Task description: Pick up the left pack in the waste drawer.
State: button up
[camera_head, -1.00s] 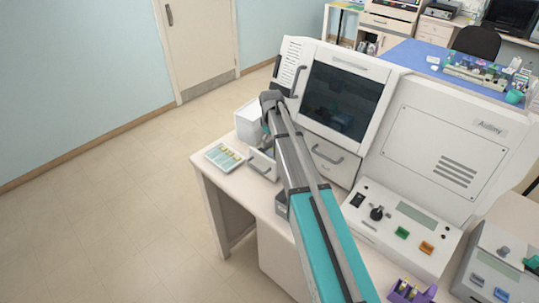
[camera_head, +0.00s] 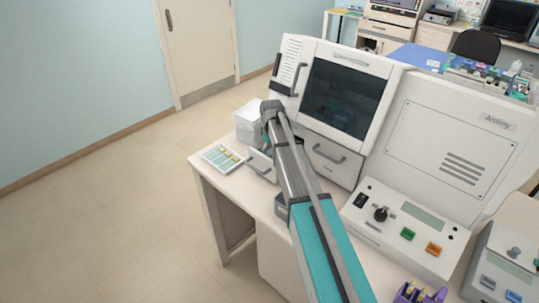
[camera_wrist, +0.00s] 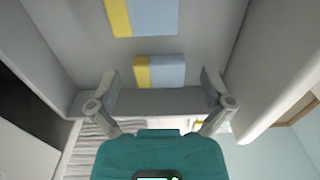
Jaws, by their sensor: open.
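The waste drawer (camera_head: 261,165) is pulled out at the lower left of the white machine in the head view; my arm partly covers it. The wrist view looks into its grey inside (camera_wrist: 75,45). Two packs with yellow and blue faces show there: one pack (camera_wrist: 160,71) between my fingers' tips, and another pack (camera_wrist: 142,17) farther up, cut by the top edge. I cannot tell which of them is the left one. My gripper (camera_wrist: 161,80) is open and empty, one finger on each side of the nearer pack. Contact is not visible. The head view hides the fingers.
The drawer walls stand close on both sides of my fingers. A white box (camera_head: 248,122) stands just left of my wrist. A tray of slides (camera_head: 222,157) lies on the counter left of the drawer. A closed drawer (camera_head: 330,158) is to the right.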

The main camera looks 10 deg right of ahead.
aim_at(271, 152)
jog(key=c, duration=1.1)
jog(key=shift+r, duration=0.2)
notch_tip(271, 152, up, 3)
jog(key=p, duration=0.3)
jog(key=s+a+r+p, duration=0.2)
jog(key=s+r+p, duration=0.7)
jog(key=s, duration=0.5)
jog(key=shift+r+p, duration=0.3)
jog(key=shift+p, duration=0.2)
jog(key=shift+w+a, duration=0.1)
